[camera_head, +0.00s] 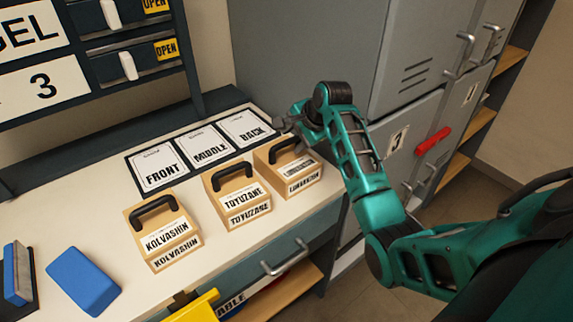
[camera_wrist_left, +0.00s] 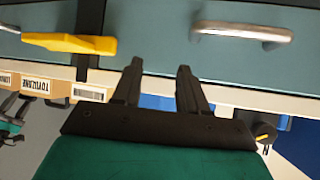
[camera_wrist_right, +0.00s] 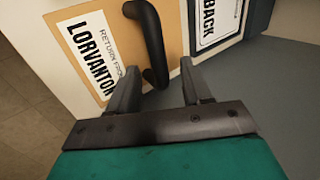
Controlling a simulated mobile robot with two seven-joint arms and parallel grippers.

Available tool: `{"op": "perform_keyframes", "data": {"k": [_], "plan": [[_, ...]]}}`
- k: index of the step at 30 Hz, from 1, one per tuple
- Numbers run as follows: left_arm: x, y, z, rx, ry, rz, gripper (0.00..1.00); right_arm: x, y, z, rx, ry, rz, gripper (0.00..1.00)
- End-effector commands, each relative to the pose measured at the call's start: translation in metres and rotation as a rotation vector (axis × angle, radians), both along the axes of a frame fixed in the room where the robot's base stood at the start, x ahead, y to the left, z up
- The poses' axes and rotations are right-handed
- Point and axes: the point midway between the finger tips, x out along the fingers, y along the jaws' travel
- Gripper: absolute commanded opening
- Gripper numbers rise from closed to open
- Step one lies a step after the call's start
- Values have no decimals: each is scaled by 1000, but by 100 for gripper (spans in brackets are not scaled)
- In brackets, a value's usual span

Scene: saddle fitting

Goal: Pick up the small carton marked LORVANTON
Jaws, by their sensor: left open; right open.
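The small tan carton marked LORVANTON (camera_wrist_right: 112,22) has a black arched handle (camera_wrist_right: 150,35) in the right wrist view. In the head view this carton (camera_head: 303,186) is the rightmost of three on the counter; its label is too small to read surely there. My right gripper (camera_wrist_right: 158,80) is open and empty, with the handle's near end appearing between its fingertips; I cannot tell the depth gap. In the head view the right gripper (camera_head: 287,122) is just above and behind the carton. My left gripper (camera_wrist_left: 160,68) is open and empty, facing a drawer front.
Cartons KOLVASHIN (camera_head: 165,243) and TOYUZANE (camera_head: 240,203) stand to the left. Cards FRONT (camera_head: 157,168), MIDDLE (camera_head: 208,148) and BACK (camera_head: 246,128) lie behind. A grey locker (camera_head: 330,50) rises at the right. A blue block (camera_head: 82,280) lies at the left.

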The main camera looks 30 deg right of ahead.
Motion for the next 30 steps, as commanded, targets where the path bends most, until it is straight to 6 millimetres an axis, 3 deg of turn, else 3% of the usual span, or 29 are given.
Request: {"op": "perform_keyframes", "data": {"k": [5, 20, 30], "plan": [[0, 0, 0, 0, 0, 0, 43, 0, 0, 0, 0, 0, 0, 48], [0, 0, 0, 0, 0, 0, 43, 0, 0, 0, 0, 0, 0, 0], [2, 0, 1, 0, -4, 1, 43, 0, 0, 0, -1, 0, 1, 0]]}}
